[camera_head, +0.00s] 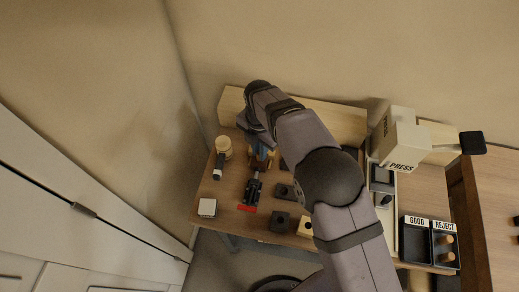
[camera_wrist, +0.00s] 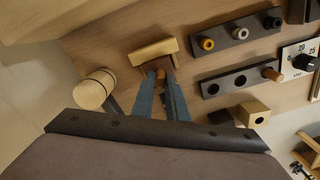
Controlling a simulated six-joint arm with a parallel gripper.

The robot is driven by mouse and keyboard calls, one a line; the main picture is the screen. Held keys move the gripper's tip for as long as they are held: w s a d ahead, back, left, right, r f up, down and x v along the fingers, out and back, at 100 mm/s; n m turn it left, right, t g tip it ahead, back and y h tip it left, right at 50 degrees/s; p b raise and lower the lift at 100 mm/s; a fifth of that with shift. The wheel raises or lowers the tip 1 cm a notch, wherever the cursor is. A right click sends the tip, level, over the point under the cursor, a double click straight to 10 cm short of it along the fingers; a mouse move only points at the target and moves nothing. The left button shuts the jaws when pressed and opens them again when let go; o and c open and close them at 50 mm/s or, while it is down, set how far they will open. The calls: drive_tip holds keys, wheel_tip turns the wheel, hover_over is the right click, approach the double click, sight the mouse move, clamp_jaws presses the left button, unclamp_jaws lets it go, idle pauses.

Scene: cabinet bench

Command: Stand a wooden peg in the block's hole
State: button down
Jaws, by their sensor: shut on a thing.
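My gripper (camera_wrist: 159,80) is shut on a small brown wooden piece, likely a peg (camera_wrist: 160,73), between its two blue-grey fingertips. Its lower end and any contact with the bench are unclear. A pale wooden block (camera_wrist: 153,52) with a brown side lies just beyond the fingertips. A light wooden block with a dark round hole (camera_wrist: 254,113) stands to the right of my gripper, apart from it; it also shows in the head view (camera_head: 305,228). In the head view my arm partly hides my gripper (camera_head: 262,152).
A dark rack (camera_wrist: 215,88) has open holes and one wooden peg (camera_wrist: 272,74). A second rack (camera_wrist: 240,34) carries rings. A mallet (camera_wrist: 93,90) lies to the left. A dark block (camera_head: 280,221), a white block (camera_head: 207,207), a press (camera_head: 400,145) and sorting trays (camera_head: 414,240) stand around.

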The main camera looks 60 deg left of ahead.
drive_tip(key=shift+f, duration=0.25)
idle(0.3)
drive_tip(key=c, duration=1.5)
unclamp_jaws()
drive_tip(key=shift+r, duration=0.2)
drive_tip(key=shift+r+p, duration=2.2)
drive_tip(key=shift+r, duration=1.15)
